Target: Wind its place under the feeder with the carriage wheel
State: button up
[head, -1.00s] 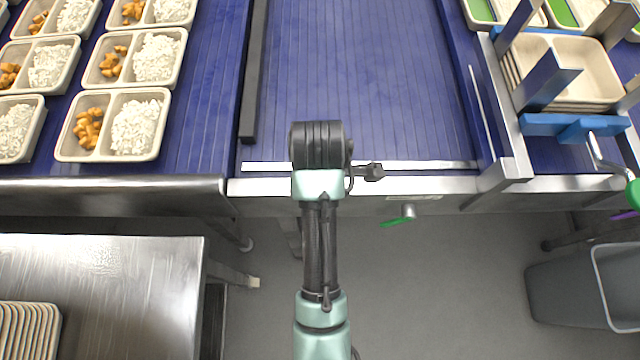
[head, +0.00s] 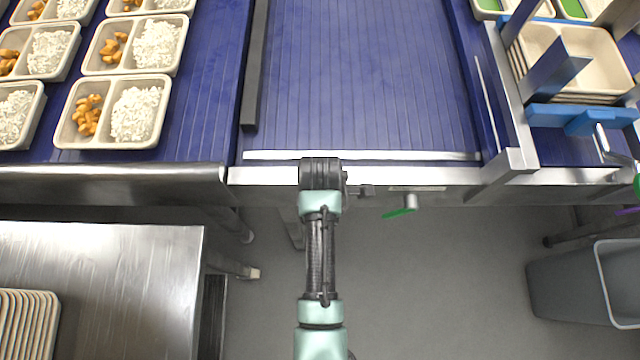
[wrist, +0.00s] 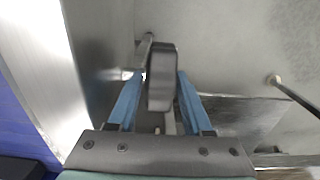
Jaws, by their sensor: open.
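In the wrist view my gripper (wrist: 161,76) is open, with blue fingers on either side of a dark grey rounded piece (wrist: 161,85). I cannot tell whether they touch it or whether it is part of the wheel. In the head view my wrist hides the gripper at the belt's front edge. A small grey crank with a green handle (head: 398,213) sticks out below that edge, right of my wrist. The feeder (head: 565,119), with blue brackets and stacked empty trays (head: 585,55), stands at the right. A metal crank (head: 602,143) shows at its right side.
Filled two-part trays (head: 112,112) stand on the blue belt at the left. The middle belt (head: 370,80) is bare. A steel table (head: 120,260) with stacked trays (head: 28,325) is at lower left, a grey bin (head: 565,285) at lower right. Floor between them is clear.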

grip_shut()
jog(key=shift+a+r+h+p, duration=0.2)
jog(key=shift+h+p, duration=0.55)
jog(key=shift+h, duration=0.05)
jog(key=shift+f+h, duration=0.2)
jog(key=shift+h, duration=0.6)
grip_release()
jog(key=p+v, duration=0.1)
jog(key=v, duration=1.2)
